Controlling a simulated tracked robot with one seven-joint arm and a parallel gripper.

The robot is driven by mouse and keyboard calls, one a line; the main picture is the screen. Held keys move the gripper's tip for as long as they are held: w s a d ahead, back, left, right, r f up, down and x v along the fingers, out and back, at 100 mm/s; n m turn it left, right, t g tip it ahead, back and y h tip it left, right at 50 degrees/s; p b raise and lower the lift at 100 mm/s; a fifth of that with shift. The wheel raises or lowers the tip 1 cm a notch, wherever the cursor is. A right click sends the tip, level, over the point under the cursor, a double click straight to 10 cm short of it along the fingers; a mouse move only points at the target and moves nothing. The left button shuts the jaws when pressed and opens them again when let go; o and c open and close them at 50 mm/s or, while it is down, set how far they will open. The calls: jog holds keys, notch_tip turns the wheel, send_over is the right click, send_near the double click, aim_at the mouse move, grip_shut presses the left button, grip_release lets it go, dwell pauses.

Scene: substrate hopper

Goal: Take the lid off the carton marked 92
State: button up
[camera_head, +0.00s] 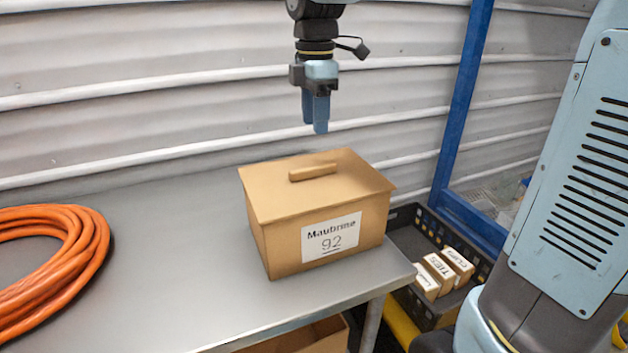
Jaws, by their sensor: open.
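The carton (275,246) is a tan box with a white label reading "Maubrine 92", standing upright on the grey table near its right end. Its flat tan lid (270,190) lies on top and covers the opening. A raised bar handle (313,172) sits at the middle of the lid. My gripper (316,129) points down above the lid and handle, apart from them. Its blue fingers are open and empty. The carton's inside is hidden by the lid.
A coiled orange hose (85,245) lies on the table (170,260) at the left. A black crate (400,217) with several small labelled boxes stands lower, right of the table. A blue post (462,100) rises behind it. The table is clear between hose and carton.

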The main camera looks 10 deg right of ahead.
aim_at(313, 166)
jog(key=f, duration=1)
jog(key=shift+w+a+f, duration=0.15)
jog(key=shift+a+f, duration=0.1)
jog(key=shift+f, duration=0.05)
grip_shut()
